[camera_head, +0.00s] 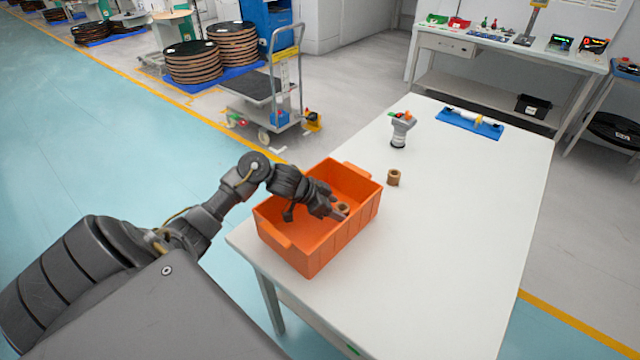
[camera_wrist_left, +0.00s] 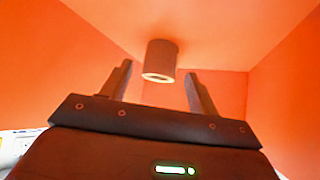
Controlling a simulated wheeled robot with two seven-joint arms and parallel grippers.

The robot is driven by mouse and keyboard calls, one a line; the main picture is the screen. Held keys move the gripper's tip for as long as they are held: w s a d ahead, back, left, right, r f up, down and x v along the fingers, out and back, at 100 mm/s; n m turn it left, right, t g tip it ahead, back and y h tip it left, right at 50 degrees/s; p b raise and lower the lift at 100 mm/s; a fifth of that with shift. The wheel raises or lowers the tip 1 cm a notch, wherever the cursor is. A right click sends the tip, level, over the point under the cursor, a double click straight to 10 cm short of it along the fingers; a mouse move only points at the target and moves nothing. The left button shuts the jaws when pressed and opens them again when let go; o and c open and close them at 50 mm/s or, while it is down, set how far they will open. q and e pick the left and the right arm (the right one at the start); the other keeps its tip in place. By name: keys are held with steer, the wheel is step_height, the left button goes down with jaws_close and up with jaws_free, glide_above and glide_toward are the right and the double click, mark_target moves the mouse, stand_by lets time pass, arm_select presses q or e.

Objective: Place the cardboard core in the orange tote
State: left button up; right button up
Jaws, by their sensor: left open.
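The orange tote (camera_head: 298,252) stands on the left part of the white table. One brown cardboard core (camera_head: 343,208) is inside the tote, just beyond my left gripper's fingertips, partly hidden in the head view. The left wrist view shows this core (camera_wrist_left: 160,62) with its open end facing the camera, against the orange inside of the tote (camera_wrist_left: 285,60). My left gripper (camera_head: 336,213) reaches down into the tote. Its two fingers are spread with a clear gap on both sides of the core. A second core (camera_head: 393,177) stands on the table outside the tote. My right gripper is not seen.
A grey handheld device (camera_head: 400,130) stands on the white table (camera_head: 450,240) behind the second core. A blue tray (camera_head: 470,123) holding a tool lies at the far end. The right and front of the table are bare. A trolley (camera_head: 265,88) stands on the floor behind.

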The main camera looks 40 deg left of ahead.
arm_select(q)
steer(key=v, duration=0.9)
steer(key=shift+r, duration=0.15)
